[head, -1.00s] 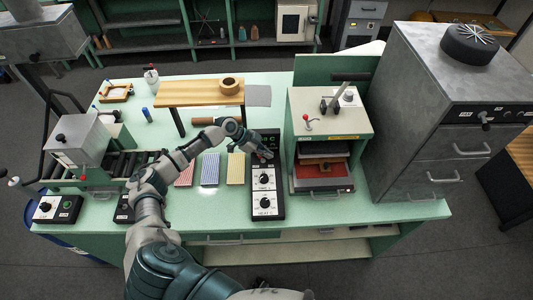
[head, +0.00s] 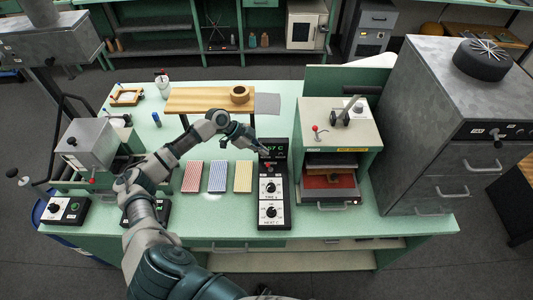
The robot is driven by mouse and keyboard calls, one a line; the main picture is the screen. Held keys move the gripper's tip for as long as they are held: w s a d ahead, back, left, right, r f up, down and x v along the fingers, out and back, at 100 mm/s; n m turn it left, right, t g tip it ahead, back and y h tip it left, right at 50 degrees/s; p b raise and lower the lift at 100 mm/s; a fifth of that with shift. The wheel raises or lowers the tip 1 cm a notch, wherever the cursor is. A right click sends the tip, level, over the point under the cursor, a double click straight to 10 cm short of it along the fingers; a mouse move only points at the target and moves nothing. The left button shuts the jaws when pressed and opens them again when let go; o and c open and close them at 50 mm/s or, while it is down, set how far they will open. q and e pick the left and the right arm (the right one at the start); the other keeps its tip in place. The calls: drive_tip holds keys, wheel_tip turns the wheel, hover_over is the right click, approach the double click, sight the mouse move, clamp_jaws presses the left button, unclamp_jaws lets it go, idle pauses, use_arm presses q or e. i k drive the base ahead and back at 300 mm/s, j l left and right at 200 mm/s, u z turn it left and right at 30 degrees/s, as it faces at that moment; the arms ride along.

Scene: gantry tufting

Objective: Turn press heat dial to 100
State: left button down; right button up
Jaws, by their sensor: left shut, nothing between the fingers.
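The press control box (head: 288,218) stands upright-faced on the green bench, left of the press (head: 357,148). Its lower dial, the heat dial (head: 271,212), is a black knob on a white plate. The time dial (head: 270,188) sits just above it. A dark display (head: 282,146) with green characters tops the box; they seem to end in "57 C", partly hidden by my gripper. My left gripper (head: 264,152) is shut and empty, over the display's lower edge, above both dials and apart from the heat dial. My right gripper is not in view.
Red, blue and yellow patterned pieces (head: 217,176) lie left of the box. A wooden board (head: 205,100) with a tape roll (head: 239,94) stands behind my left arm. A grey cabinet (head: 425,120) is at the right. Another dial box (head: 65,210) sits front left.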

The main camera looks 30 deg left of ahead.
sight(271, 212)
drive_tip(key=k, duration=1.5)
